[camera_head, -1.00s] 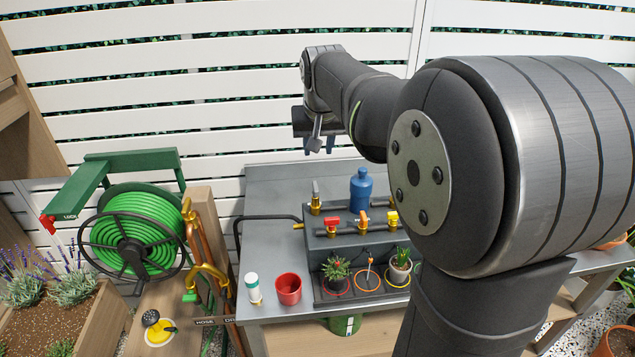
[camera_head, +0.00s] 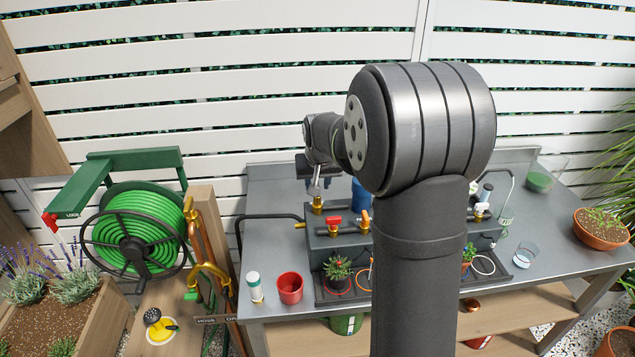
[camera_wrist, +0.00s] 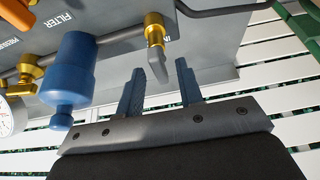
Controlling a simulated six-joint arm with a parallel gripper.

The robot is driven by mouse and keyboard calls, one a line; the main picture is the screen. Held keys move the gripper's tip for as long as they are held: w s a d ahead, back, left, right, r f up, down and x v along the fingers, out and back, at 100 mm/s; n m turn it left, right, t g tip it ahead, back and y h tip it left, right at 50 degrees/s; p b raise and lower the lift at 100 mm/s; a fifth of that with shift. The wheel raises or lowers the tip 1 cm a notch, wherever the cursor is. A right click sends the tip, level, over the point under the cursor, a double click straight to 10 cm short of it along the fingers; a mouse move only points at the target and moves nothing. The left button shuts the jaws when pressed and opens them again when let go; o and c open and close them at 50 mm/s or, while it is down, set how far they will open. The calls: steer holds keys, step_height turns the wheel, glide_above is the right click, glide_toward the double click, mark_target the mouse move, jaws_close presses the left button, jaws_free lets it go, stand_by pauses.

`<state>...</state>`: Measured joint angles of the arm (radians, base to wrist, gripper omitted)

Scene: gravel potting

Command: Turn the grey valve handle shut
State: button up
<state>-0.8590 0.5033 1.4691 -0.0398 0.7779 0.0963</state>
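The grey valve handle (camera_wrist: 158,66) hangs from a brass valve (camera_wrist: 154,32) on a pipe in the wrist view. My gripper (camera_wrist: 159,68) is open, with a blue finger on each side of the handle's free end in the picture. No contact shows, and I cannot tell whether the fingers are deep enough around it. In the head view, my gripper (camera_head: 315,184) is over the back left of the dark manifold box, just above the brass valve (camera_head: 317,204). The grey handle is hard to make out there.
A blue filter bottle (camera_wrist: 72,65) stands beside the valve on the same line, with a gauge (camera_wrist: 14,116) beyond it. A red-handled valve (camera_head: 333,222) and a potted plant (camera_head: 338,270) are nearer the front. A red cup (camera_head: 290,288) stands on the grey bench (camera_head: 262,265).

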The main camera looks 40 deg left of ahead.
jaws_close()
steer(key=shift+m, duration=0.4)
steer(key=m+t+h, duration=0.1)
steer(key=m, duration=0.2)
steer(key=shift+a+m, duration=0.15)
steer(key=shift+m, duration=0.15)
steer(key=m+h, duration=0.2)
steer(key=m, duration=0.2)
steer(key=shift+a+m, duration=0.1)
steer(key=shift+m, duration=0.2)
steer(key=m+h, duration=0.2)
steer(key=m, duration=0.2)
steer(key=shift+a+m, duration=0.15)
steer(key=shift+m, duration=0.15)
steer(key=m+g+h, duration=0.1)
steer(key=m, duration=0.3)
steer(key=shift+m, duration=0.3)
